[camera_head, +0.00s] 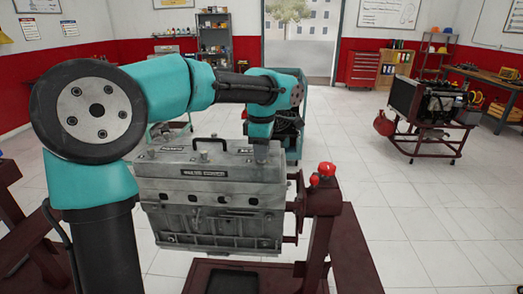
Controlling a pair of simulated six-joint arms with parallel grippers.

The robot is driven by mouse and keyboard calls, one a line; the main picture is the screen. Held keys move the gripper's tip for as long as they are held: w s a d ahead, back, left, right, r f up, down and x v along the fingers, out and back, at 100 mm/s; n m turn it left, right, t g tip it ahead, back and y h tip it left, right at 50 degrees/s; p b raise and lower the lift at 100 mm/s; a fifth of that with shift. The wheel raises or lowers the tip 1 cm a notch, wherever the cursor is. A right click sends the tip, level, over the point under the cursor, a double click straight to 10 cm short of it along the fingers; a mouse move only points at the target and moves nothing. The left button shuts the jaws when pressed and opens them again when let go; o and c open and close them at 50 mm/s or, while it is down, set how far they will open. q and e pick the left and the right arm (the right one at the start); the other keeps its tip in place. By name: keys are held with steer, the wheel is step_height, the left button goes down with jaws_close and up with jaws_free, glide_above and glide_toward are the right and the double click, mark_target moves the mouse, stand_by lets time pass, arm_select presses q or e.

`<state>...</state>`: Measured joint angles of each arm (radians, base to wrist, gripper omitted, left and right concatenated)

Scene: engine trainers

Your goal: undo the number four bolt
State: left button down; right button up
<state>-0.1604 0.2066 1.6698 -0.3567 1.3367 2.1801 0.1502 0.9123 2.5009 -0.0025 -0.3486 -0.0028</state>
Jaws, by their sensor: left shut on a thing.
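The grey engine block (212,195) sits on a dark red stand in the middle of the view. My left gripper (261,152) points down onto the right end of its top cover, shut on a bolt there. The gripper hides most of that bolt, and I cannot read a number beside it. Another bolt (203,157) stands upright on the cover, left of the gripper. A black handle (208,141) rises behind it. My right gripper is not in view.
The red engine stand (322,205) has red knobs (326,169) on its post, just right of the engine. A dark tray (232,281) lies below. A second engine on a cart (428,103) stands farther right. The floor between is clear.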

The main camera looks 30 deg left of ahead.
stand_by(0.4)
arm_select(q)
steer(key=c, duration=1)
jaws_free()
steer(key=shift+r, duration=0.1)
step_height(320, 180, up, 17)
steer(key=shift+r, duration=0.15)
